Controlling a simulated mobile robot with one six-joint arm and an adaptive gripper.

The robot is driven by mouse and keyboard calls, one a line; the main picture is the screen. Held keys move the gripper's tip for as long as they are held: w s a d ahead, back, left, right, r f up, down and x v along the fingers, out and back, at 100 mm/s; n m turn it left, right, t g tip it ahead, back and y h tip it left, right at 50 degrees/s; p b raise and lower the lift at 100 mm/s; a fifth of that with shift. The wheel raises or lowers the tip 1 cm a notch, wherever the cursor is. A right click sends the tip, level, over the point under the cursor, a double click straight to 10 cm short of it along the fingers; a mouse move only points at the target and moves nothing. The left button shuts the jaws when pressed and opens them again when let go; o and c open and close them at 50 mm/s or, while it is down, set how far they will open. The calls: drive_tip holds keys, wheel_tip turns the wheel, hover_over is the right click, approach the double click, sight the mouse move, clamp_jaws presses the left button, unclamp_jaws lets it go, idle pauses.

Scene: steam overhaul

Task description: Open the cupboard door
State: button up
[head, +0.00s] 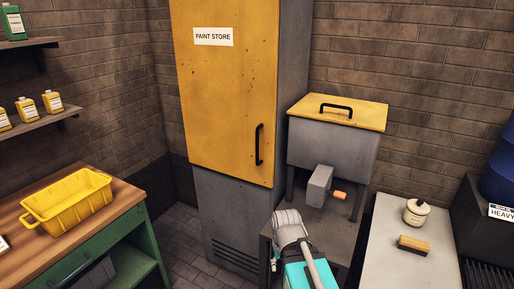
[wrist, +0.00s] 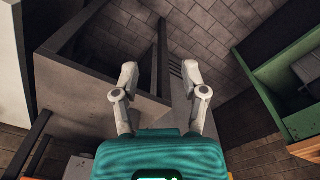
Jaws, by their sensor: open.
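The tall grey cupboard (head: 232,205) has a yellow door (head: 222,100) with a "PAINT STORE" label. The door is closed, and a black vertical bar handle (head: 259,144) sits near its lower right edge. My gripper (wrist: 160,75) is in the wrist view, its two pale fingers spread apart with nothing between them. In the head view my arm is low at the bottom centre, in front of and below the door. The gripper is apart from the handle. The handle cannot be made out in the wrist view.
Right of the cupboard stands a grey bin with a yellow lid (head: 345,109) on a low stand. A green workbench with a yellow tray (head: 71,202) is at left. A pale table with a lidded pot (head: 416,211) and a brush (head: 412,245) is at right.

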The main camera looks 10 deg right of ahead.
drive_tip(key=shift+w+d, duration=0.1)
drive_tip(key=w, duration=0.1)
drive_tip(key=n+t+h, duration=0.8)
drive_tip(key=n+t, duration=0.8)
drive_tip(key=n, duration=1.5)
approach(257, 148)
drive_tip(key=v, duration=0.3)
drive_tip(key=shift+s+r, duration=0.1)
drive_tip(key=shift+s, duration=0.05)
drive_tip(key=shift+d, duration=0.1)
drive_tip(key=x, duration=1.3)
drive_tip(key=shift+w, duration=0.45)
